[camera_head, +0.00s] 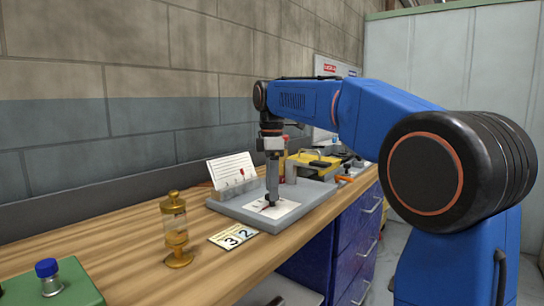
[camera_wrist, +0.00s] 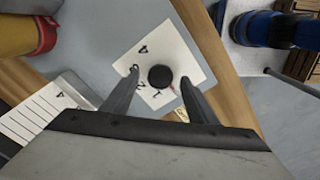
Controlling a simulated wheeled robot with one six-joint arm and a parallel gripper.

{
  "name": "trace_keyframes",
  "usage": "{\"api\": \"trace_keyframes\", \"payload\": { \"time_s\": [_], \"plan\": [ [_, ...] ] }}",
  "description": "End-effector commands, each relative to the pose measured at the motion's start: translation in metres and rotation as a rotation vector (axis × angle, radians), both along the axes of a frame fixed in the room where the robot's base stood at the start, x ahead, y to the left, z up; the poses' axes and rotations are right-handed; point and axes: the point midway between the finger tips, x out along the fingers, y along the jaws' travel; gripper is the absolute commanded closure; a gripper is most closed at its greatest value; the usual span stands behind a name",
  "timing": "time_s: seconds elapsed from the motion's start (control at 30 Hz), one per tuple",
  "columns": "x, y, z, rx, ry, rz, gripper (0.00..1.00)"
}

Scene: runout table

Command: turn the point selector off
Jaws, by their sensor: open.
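The point selector is a round black knob (camera_wrist: 160,77) on a white dial plate (camera_wrist: 183,57) with printed numbers. A thin red mark shows beside the knob. In the head view the dial plate (camera_head: 288,209) lies on a grey panel, and the knob is mostly hidden by my gripper (camera_head: 271,200), which points straight down over it. In the wrist view my gripper (camera_wrist: 159,78) is open, with one finger on each side of the knob and a gap to each. I cannot tell how deep the fingertips reach. The pointer's exact setting is unclear.
The grey base panel (camera_head: 232,206) stands on a wooden bench (camera_head: 130,238). A white card (camera_head: 232,169) leans behind the dial. A yellow device (camera_head: 315,161) stands behind.

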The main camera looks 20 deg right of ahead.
Motion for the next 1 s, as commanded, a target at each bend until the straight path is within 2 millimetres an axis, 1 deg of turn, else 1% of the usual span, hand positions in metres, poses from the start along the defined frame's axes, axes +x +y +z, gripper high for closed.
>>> {"api": "trace_keyframes", "payload": {
  "time_s": [0.5, 0.7, 0.83, 1.0],
  "plan": [
    [0.001, 0.000, 0.099, 0.001, -0.003, 0.000, 0.47],
    [0.000, 0.000, 0.132, 0.001, -0.002, 0.000, 0.47],
    [0.001, 0.000, 0.147, 0.000, -0.004, 0.000, 0.47],
    [0.000, 0.000, 0.158, 0.000, -0.005, 0.000, 0.47]
  ]
}}
